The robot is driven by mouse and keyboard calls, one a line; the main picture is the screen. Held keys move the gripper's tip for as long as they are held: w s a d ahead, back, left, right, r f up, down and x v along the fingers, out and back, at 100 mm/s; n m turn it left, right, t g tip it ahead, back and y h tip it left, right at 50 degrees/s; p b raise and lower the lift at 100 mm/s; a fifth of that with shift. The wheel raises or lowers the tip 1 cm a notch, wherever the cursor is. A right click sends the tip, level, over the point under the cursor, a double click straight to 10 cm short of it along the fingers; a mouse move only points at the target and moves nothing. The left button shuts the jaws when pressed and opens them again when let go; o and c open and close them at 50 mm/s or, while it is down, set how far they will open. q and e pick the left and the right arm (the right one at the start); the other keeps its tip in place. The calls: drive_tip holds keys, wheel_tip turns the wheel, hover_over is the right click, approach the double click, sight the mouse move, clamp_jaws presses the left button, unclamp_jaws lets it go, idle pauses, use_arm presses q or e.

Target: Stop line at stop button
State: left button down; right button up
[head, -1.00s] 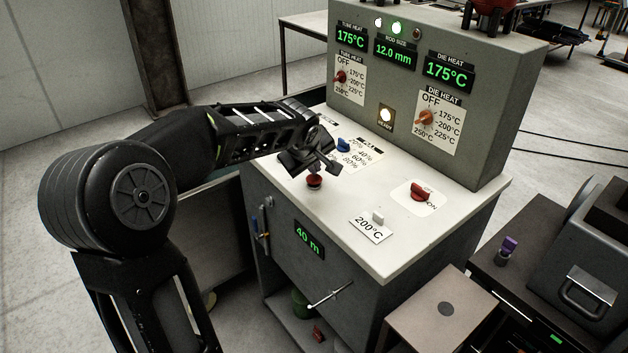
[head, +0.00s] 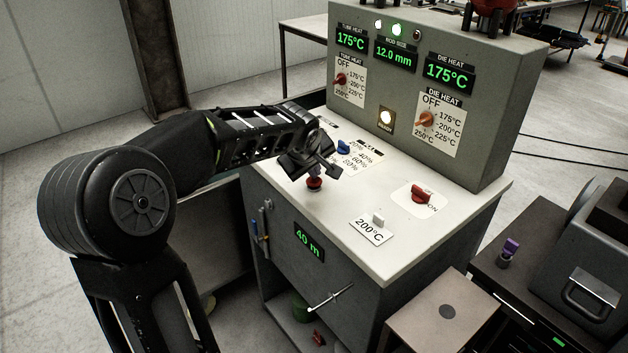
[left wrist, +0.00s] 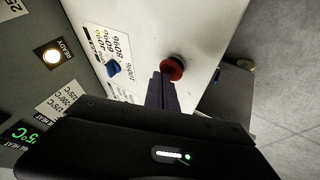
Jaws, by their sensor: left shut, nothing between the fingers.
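The red stop button (head: 314,184) stands on the white top of the control cabinet, near its front left edge. It also shows in the left wrist view (left wrist: 173,68), beside my fingers. My left gripper (head: 318,172) is shut and empty, its fingers just above the button in the head view. In the left wrist view the fingertips appear at the button's edge; I cannot tell whether they touch it. My right gripper is in neither view.
A blue knob (head: 344,147) sits behind the button, and a red switch (head: 420,194) and white knob (head: 378,218) lie to the right. The upright panel (head: 480,130) with lit displays rises at the back. The front display (head: 308,240) reads 40 m.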

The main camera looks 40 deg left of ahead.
sight(314, 181)
use_arm(q)
drive_tip(key=shift+f+b, duration=0.35)
drive_tip(key=shift+b, duration=0.05)
drive_tip(key=shift+r, duration=0.1)
idle(0.6)
drive_tip(key=shift+r+p, duration=0.35)
drive_tip(key=shift+r, duration=0.5)
drive_tip(key=shift+r+p, duration=1.35)
drive_tip(key=shift+r, duration=1.15)
